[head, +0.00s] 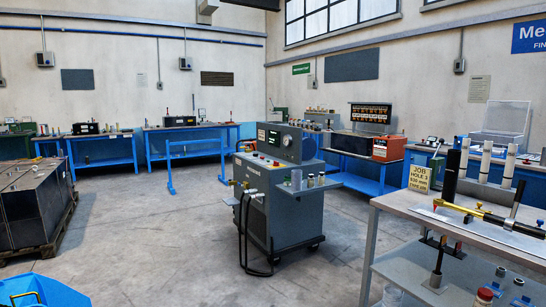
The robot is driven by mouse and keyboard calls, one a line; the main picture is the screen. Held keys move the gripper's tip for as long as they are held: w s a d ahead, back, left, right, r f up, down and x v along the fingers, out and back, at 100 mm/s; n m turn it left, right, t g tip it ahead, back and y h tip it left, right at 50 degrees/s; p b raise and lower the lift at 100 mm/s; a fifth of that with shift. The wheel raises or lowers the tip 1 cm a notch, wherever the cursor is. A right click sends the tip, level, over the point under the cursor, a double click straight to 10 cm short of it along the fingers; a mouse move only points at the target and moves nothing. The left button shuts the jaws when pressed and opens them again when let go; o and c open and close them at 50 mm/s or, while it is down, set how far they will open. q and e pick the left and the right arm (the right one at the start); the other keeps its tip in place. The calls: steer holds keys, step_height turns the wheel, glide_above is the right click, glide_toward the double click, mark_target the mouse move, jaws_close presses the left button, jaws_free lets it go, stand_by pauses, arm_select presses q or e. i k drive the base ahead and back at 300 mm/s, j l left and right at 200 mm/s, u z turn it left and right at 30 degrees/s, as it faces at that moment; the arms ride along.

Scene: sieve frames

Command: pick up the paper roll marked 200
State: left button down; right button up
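Three pale, upright cylinders that look like paper rolls stand in a row at the right of the head view: a left one (463,158), a middle one (485,161) and a right one (509,166). Their lower ends are partly hidden by things on the near bench. I cannot read any mark on them, so I cannot tell which is marked 200. Neither of my grippers is in view.
A grey machine cart (276,205) stands mid-floor. Open floor (150,235) lies left of it, beside dark crates (32,208).

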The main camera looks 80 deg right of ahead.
mark_target(486, 159)
steer(key=z, duration=3.95)
steer(key=i+j+u, duration=0.45)
steer(key=i, duration=0.25)
steer(key=i+u, duration=0.4)
steer(key=i, duration=0.25)
steer(key=i+l+u, duration=0.15)
steer(key=i+u, duration=0.3)
steer(key=i, duration=0.3)
steer(key=i+j, duration=0.15)
steer(key=i, duration=0.5)
steer(key=i+j, duration=0.2)
steer(key=i, duration=0.5)
